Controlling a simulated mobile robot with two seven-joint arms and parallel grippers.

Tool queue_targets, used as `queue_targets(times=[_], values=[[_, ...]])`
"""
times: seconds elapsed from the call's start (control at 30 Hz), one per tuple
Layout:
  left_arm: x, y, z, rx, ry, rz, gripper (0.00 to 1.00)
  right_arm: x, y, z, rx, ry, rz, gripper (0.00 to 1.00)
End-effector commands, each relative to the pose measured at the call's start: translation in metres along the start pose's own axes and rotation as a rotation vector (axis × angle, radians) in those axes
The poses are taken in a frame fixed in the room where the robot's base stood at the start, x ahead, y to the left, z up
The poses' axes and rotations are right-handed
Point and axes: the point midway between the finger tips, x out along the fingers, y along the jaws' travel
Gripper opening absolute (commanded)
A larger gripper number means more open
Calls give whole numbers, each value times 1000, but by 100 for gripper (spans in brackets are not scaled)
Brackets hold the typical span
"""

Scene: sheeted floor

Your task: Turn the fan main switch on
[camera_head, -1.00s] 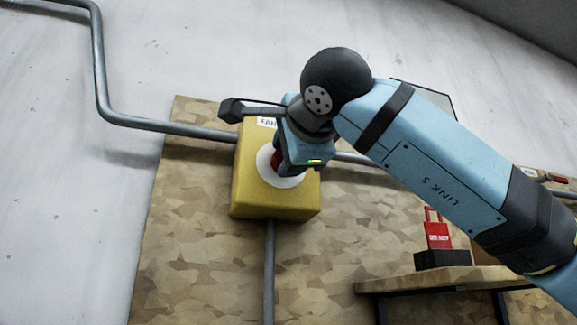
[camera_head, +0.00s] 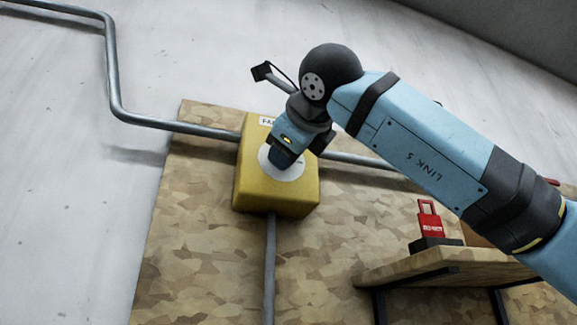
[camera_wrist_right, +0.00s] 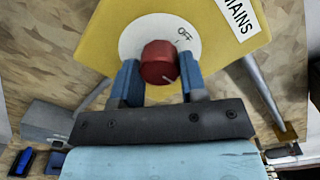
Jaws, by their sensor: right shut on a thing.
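The yellow fan switch box (camera_head: 275,195) is fixed to a patterned board. Its label reads "FA…" in the head view and "MAINS" in the right wrist view. In the wrist view, a red round knob (camera_wrist_right: 159,62) sits on a white dial (camera_wrist_right: 130,40) marked "OFF" at its upper right. My right gripper (camera_head: 281,158) is at the dial and hides the knob in the head view. In the wrist view its two blue fingers (camera_wrist_right: 161,82) are either side of the knob, shut on it. My left gripper is out of view.
Grey conduits (camera_head: 175,126) run into the box from left, right and below. A wooden shelf (camera_head: 430,266) at lower right carries a red padlock-like item (camera_head: 430,222) on a dark base. The board (camera_head: 200,260) left of and below the box is otherwise clear.

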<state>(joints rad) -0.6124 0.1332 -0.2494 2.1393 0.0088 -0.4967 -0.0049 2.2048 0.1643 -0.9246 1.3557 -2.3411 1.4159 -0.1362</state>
Motion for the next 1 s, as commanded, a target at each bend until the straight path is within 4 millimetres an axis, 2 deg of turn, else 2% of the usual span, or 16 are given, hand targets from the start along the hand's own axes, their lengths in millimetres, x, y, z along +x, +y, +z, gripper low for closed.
queue_targets(times=[0.23, 0.7, 0.73, 0.8, 0.83, 1.0], values=[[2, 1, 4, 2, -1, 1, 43, 0, 0, 0, 63, -1, 0, 16], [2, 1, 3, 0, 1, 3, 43, 0, 0, 0, 75, -1, 0, 16], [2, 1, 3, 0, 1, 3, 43, 0, 0, 0, 75, -1, 0, 44], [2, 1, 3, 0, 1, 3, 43, 0, 0, 0, 75, -1, 0, 60], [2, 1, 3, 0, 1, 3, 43, 0, 0, 0, 75, -1, 0, 65], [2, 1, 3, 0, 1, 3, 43, 0, 0, 0, 74, -1, 0, 65]])
